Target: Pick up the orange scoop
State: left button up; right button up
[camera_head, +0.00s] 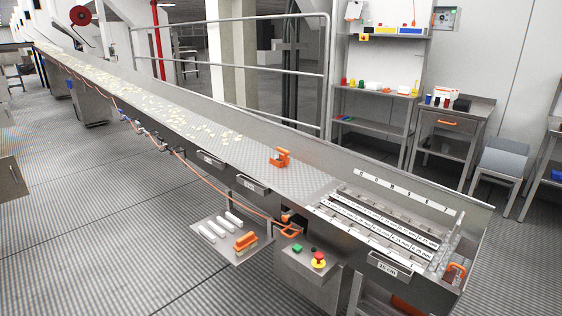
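Several orange things are in view, and I cannot tell for sure which one is the scoop. A small upright orange object (280,158) stands on the metal conveyor bed (300,180) near the middle. An orange block-like object (246,241) lies on a low side tray (222,254) beside several white cylinders. An orange loop-shaped piece (290,232) is at the conveyor's front side, above a control box. Another orange object (456,272) is at the right end of the conveyor. Neither of my grippers is in view.
The long conveyor runs to the far left, with pale flakes (200,125) on it. A control box (305,270) with a red-and-yellow button stands in front. Floor at lower left is clear.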

aim_at(281, 156)
jog(key=i+l+u, duration=0.2)
jog(key=i, duration=0.25)
jog(key=i+l+u, duration=0.2)
jog(key=i+l, duration=0.2)
jog(key=u, duration=0.9)
